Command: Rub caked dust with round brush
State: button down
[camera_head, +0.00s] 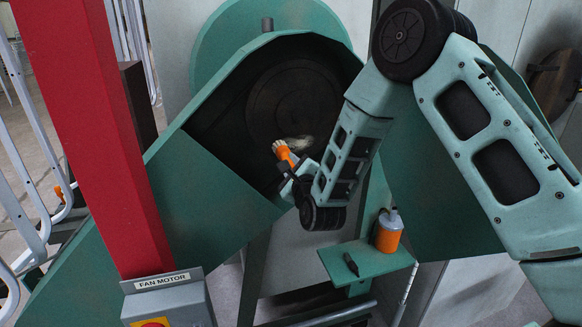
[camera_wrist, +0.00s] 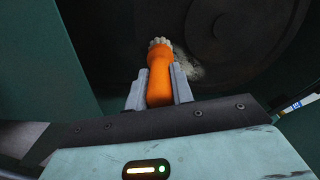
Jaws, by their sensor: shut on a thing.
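My gripper (camera_wrist: 159,88) is shut on the orange handle of the round brush (camera_wrist: 159,75), with a grey finger on each side of it. The brush's pale bristle tip points away from me toward the dark round disc. A pale patch of caked dust (camera_wrist: 192,70) lies just right of the bristles in the wrist view, partly hidden by the brush. In the head view the brush (camera_head: 284,152) reaches into the dark opening of the green housing, and the dust (camera_head: 300,143) shows beside its tip. I cannot tell whether the bristles touch the dust.
The green housing (camera_head: 222,178) rims the opening closely around my gripper. A green shelf (camera_head: 375,264) below holds an orange bottle (camera_head: 388,232) and a small dark object (camera_head: 351,264). A red post (camera_head: 92,130) with a FAN MOTOR box (camera_head: 168,302) stands at left.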

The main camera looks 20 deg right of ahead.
jog(key=shift+w, duration=0.2)
jog(key=shift+d, duration=0.15)
jog(key=d+b, duration=0.4)
jog(key=d, duration=0.7)
dwell(0.8)
jog(key=shift+a, duration=0.1)
jog(key=shift+a+b, duration=2)
jog(key=shift+a, duration=3.55)
